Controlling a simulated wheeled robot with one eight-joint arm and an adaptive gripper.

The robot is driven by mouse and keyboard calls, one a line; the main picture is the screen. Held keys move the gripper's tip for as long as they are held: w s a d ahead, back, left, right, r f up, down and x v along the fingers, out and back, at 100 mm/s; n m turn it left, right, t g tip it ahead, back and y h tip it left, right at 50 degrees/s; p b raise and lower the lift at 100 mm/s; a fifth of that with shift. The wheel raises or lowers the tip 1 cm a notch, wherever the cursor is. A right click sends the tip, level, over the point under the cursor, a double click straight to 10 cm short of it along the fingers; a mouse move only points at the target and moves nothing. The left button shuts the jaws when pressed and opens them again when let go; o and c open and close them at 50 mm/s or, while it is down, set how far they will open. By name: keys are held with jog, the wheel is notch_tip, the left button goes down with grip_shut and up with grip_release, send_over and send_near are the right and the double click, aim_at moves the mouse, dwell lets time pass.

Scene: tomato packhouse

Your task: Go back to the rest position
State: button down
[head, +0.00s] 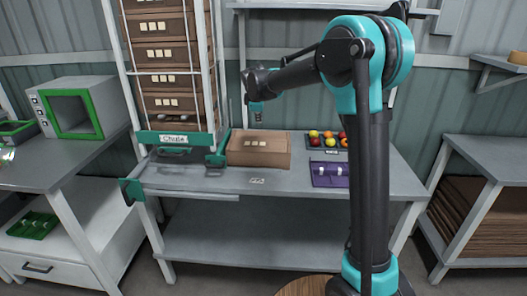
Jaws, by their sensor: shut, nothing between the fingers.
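My arm rises at the right of centre in the head view and bends over to the left. My gripper (257,112) hangs from its end, pointing down, shut and empty. It is in the air above the middle table, over the back part near the brown box (259,149). The box is closed, with several small pale squares on its front, and stands apart from my gripper.
A rack of brown boxes (167,77) stands above a green chute (173,138) at the table's left. A tray of tomatoes (315,145) and a purple holder (330,177) lie right of the box. A green-framed machine (72,108) stands on the left bench.

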jog(key=shift+r, duration=0.5)
jog(key=s+d+f+m+g, duration=0.1)
jog(key=s+d+f+m, duration=0.35)
jog(key=s+d, duration=0.5)
jog(key=s+d+f+m, duration=0.4)
jog(key=s+d+m, duration=0.1)
jog(key=s+d, duration=0.45)
jog(key=s+d+f+m, duration=0.2)
jog(key=s+f, duration=0.1)
jog(key=s, duration=0.4)
jog(key=s+d+f+m+g, duration=0.1)
jog(key=s+d+f+m, duration=0.1)
jog(key=s, duration=0.6)
jog(key=s+d+f+m, duration=0.2)
jog(key=s+f+m, duration=0.2)
jog(key=s+f, duration=0.2)
jog(key=shift+s+d+g, duration=0.3)
jog(key=shift+s, duration=0.65)
